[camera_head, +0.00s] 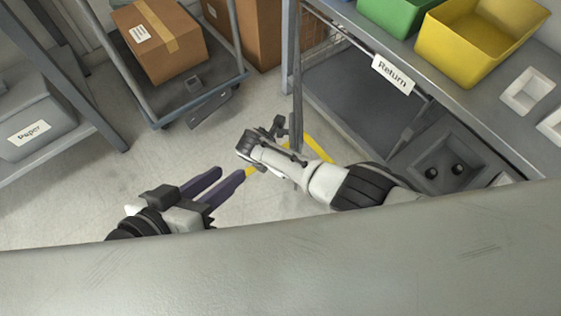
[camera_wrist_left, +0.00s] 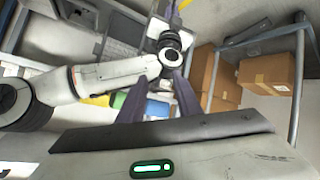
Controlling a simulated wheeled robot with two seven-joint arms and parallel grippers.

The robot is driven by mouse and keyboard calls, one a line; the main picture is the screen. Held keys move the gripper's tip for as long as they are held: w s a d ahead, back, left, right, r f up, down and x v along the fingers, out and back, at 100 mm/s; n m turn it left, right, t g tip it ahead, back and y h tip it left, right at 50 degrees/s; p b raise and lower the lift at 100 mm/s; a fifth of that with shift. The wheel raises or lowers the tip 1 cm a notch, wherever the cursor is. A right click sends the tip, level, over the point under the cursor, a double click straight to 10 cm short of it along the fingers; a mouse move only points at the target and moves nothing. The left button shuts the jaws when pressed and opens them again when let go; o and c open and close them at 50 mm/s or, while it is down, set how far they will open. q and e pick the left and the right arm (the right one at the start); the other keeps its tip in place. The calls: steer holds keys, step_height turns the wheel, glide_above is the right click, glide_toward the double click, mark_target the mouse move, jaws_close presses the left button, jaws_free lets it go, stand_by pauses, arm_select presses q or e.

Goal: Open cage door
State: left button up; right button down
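The cage with a wire mesh side (camera_head: 313,30) stands under the metal bench at the right in the head view. A thin grey upright edge (camera_head: 297,85) stands at its front left; I cannot tell if it is door or frame. My left gripper (camera_head: 231,173) is open and empty, its purple fingers apart above the floor, left of the cage. They also show apart in the left wrist view (camera_wrist_left: 156,98). My right gripper (camera_head: 264,133) is beside the lower end of the grey edge; its fingers are hidden. A grey mesh panel (camera_wrist_left: 120,48) shows in the left wrist view.
The bench (camera_head: 480,85) carries a Return sign (camera_head: 393,74), a green bin (camera_head: 392,14) and a yellow bin (camera_head: 478,40). A cart (camera_head: 160,118) with a cardboard box (camera_head: 160,40) stands behind. A Paper bin (camera_head: 35,125) is at left. Floor between is mostly clear.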

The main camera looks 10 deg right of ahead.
steer(key=c, duration=1.8)
jaws_free()
steer(key=shift+r, duration=0.1)
steer(key=shift+c, duration=0.2)
arm_select(q)
steer(key=shift+r, duration=0.1)
